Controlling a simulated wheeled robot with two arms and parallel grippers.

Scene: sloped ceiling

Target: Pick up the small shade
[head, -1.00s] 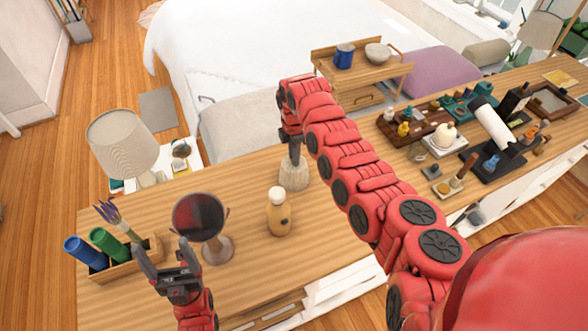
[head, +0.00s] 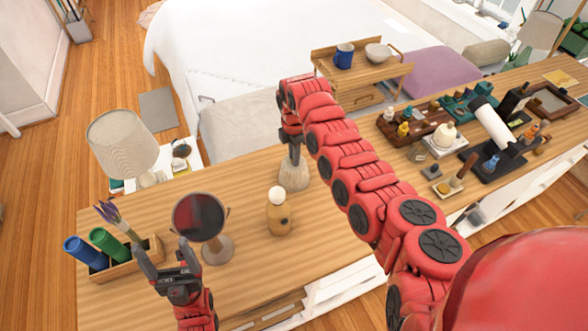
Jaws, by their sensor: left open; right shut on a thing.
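A small pale, ribbed shade (head: 293,175) is on the wooden desk (head: 340,225), left of my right arm. My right gripper (head: 294,157) points down and is shut on its top. The shade looks upright and at desk level; I cannot tell whether its base touches the wood. The fingertips are partly hidden by its top. My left gripper (head: 162,257) is open and empty, pointing up at the desk's lower left, beside the round mirror.
A round mirror (head: 199,217) and a bottle (head: 279,212) stand nearby. A pen holder (head: 122,266) is at left, and a large lampshade (head: 122,141) stands behind the desk. A dark tray (head: 412,126) and several small items fill the right. The desk front centre is clear.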

